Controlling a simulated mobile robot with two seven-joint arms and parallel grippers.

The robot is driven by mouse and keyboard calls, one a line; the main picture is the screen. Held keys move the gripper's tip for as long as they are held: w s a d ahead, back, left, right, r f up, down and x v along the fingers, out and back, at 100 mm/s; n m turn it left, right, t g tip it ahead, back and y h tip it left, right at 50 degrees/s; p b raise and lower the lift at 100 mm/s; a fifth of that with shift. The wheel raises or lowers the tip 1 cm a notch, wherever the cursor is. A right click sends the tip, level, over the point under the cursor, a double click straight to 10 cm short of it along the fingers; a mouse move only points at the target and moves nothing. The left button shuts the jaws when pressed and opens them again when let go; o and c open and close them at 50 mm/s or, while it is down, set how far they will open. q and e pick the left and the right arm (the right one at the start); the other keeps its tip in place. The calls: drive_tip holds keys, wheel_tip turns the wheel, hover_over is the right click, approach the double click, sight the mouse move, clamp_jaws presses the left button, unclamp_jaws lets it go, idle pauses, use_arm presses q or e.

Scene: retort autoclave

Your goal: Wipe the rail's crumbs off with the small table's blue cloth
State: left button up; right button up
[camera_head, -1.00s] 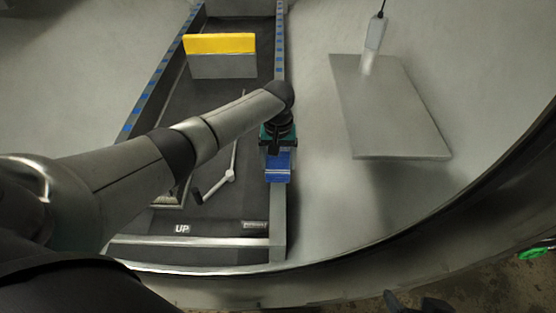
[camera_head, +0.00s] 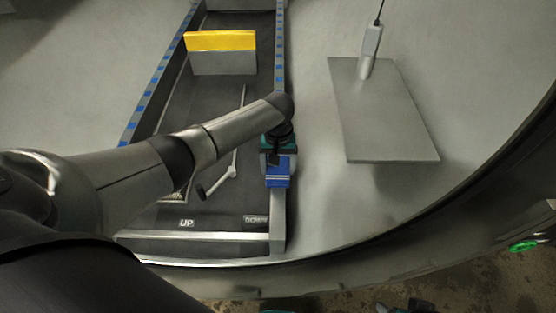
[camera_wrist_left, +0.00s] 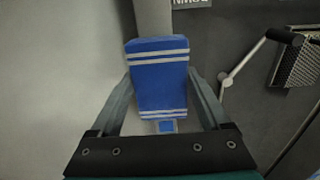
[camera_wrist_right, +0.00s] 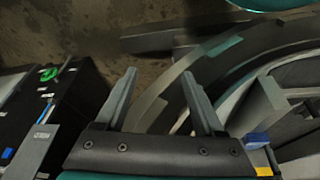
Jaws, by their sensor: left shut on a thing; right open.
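The blue cloth (camera_head: 278,181) with white stripes lies on the near part of the right-hand rail (camera_head: 281,70). My left gripper (camera_head: 278,158) is shut on it from above. In the left wrist view the cloth (camera_wrist_left: 160,75) sits between the two fingers, over the rail (camera_wrist_left: 153,18), and hides the stretch beneath it. Blue patches show along the rail farther away; I cannot make out separate crumbs. My right gripper (camera_wrist_right: 158,74) is open and empty, near the curved metal rim.
Between the rails are a yellow-topped grey block (camera_head: 221,52) and a white lever (camera_head: 222,180). A flat grey plate (camera_head: 385,115) with a cabled probe (camera_head: 370,50) stands to the right. The curved vessel rim (camera_head: 440,215) runs across the near side.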

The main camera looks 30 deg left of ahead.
use_arm(q)
drive_tip(key=shift+s+d+p, duration=0.3)
drive_tip(key=shift+s+p, duration=0.35)
drive_tip(key=shift+p, duration=0.25)
drive_tip(key=shift+f, duration=0.1)
drive_tip(key=shift+w+a+f+b, duration=0.15)
drive_tip(key=shift+w+a+b, duration=0.05)
drive_tip(key=shift+w+b, duration=0.2)
drive_tip(key=w+b, duration=0.1)
drive_tip(key=w+a+b, duration=0.1)
drive_tip(key=shift+w+a, duration=0.2)
drive_tip(key=shift+w, duration=0.15)
use_arm(e)
wheel_tip(320, 180, down, 7)
drive_tip(key=s, duration=0.1)
drive_tip(key=shift+g, duration=0.3)
use_arm(q)
drive_tip(key=shift+r, duration=0.2)
use_arm(e)
drive_tip(key=shift+d, duration=0.1)
use_arm(q)
wheel_tip(320, 180, up, 6)
drive_tip(key=p, duration=0.6)
use_arm(e)
wheel_tip(320, 180, up, 6)
drive_tip(key=shift+r, duration=0.25)
